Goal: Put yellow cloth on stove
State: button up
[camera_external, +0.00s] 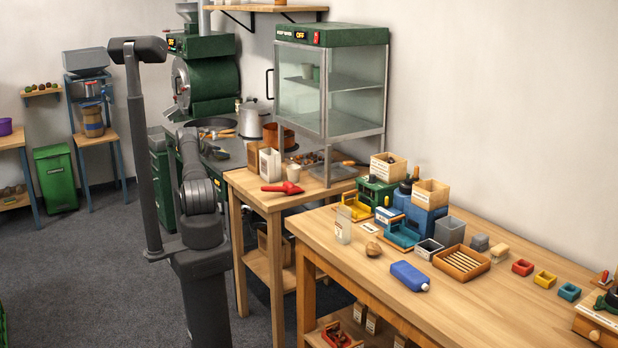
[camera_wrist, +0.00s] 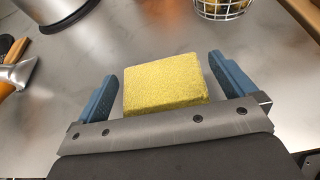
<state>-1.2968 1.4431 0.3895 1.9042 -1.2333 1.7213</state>
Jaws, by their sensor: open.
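The yellow cloth (camera_wrist: 165,82), a thick folded block, lies on a grey metal surface (camera_wrist: 150,30) in the wrist view. My gripper (camera_wrist: 162,68) is open, with one blue finger on each side of the cloth. Gaps show between the cloth and both fingers, and its near edge is hidden behind the gripper's metal bar. In the external view my arm reaches toward the dark counter with a pan (camera_external: 212,124), which may be the stove; the cloth and my gripper cannot be made out there.
In the wrist view a metal pot (camera_wrist: 50,12) is at upper left, a wire basket (camera_wrist: 220,10) at the top, and orange-handled tools (camera_wrist: 14,72) at the left edge. In the external view a glass cabinet (camera_external: 330,85) stands right of the counter.

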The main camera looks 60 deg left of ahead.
jog(key=v, duration=1.1)
jog(key=x, duration=1.2)
jog(key=shift+w, duration=0.1)
jog(key=shift+r, duration=1.55)
